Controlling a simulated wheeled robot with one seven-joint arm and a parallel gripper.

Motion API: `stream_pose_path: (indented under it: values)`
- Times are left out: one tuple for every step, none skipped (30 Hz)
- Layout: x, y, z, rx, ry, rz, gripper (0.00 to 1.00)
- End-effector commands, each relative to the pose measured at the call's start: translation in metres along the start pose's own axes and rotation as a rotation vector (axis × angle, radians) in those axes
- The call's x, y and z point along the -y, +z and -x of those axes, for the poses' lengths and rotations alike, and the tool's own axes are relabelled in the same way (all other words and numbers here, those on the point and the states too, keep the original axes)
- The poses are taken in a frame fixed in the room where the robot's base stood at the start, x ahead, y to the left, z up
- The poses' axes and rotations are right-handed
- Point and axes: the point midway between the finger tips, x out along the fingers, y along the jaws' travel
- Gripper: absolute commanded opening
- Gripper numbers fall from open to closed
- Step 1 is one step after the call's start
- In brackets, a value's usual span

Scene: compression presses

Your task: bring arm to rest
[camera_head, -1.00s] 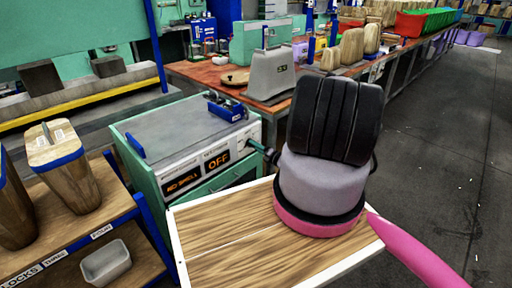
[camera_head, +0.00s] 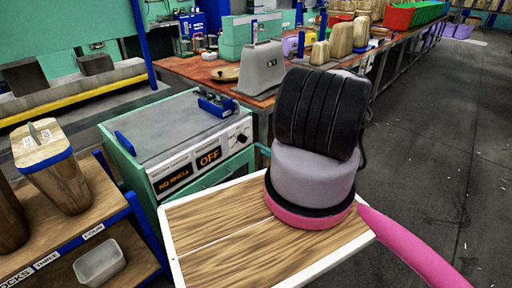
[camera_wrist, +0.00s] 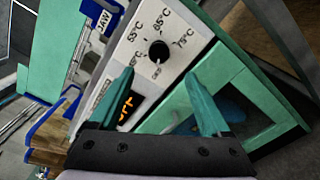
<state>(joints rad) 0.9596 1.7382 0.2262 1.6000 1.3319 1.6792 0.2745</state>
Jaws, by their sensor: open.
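My gripper (camera_wrist: 160,95) shows in the wrist view with its two green fingers spread apart and nothing between them. It faces the front of a green heating press, whose white panel (camera_wrist: 175,45) carries a black knob (camera_wrist: 158,50) with temperature marks. The knob lies beyond the fingertips, and I cannot tell the exact gap. In the head view my arm's black and grey links hide the gripper. The press (camera_head: 180,130) stands left of my arm, its display (camera_head: 208,158) reading "NO SHELL" and "OFF".
A wooden tray top with a white rim (camera_head: 172,262) lies under my arm. A shelf (camera_head: 95,215) with wooden blocks and a pale bin (camera_head: 100,262) stands at left. A long bench (camera_head: 190,68) with shapes and crates runs behind. The grey floor (camera_head: 440,130) at right is clear.

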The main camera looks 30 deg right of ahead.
Motion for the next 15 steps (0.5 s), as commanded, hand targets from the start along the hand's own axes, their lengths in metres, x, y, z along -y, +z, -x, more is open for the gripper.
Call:
stream_pose_path:
  values:
    - [-0.0001, 0.0001, 0.0039, 0.000, 0.000, 0.000, 0.81]
    - [-0.0002, 0.0000, 0.0055, 0.000, 0.001, 0.000, 0.81]
    - [-0.0003, 0.0000, 0.0070, 0.000, 0.001, 0.000, 0.81]
    - [-0.0003, 0.0000, 0.0077, 0.000, 0.001, 0.000, 0.81]
    - [-0.0003, -0.0001, 0.0082, 0.000, 0.001, 0.000, 0.81]
    - [-0.0004, -0.0001, 0.0084, 0.000, 0.001, 0.000, 0.81]
    - [-0.0004, -0.0001, 0.0084, -0.001, 0.001, 0.000, 0.81]
    - [-0.0004, -0.0002, 0.0084, -0.001, 0.001, 0.000, 0.81]
    - [-0.0004, -0.0002, 0.0083, -0.001, 0.001, 0.000, 0.81]
    - [-0.0003, -0.0001, 0.0082, -0.001, 0.001, 0.000, 0.81]
    - [-0.0003, -0.0001, 0.0082, -0.001, 0.001, 0.000, 0.81]
    - [-0.0003, -0.0001, 0.0081, -0.001, 0.001, 0.000, 0.81]
    - [-0.0003, -0.0002, 0.0081, -0.001, 0.001, 0.000, 0.81]
    - [-0.0003, -0.0002, 0.0081, -0.001, 0.001, 0.000, 0.81]
    - [-0.0003, -0.0002, 0.0081, -0.001, 0.001, 0.000, 0.81]
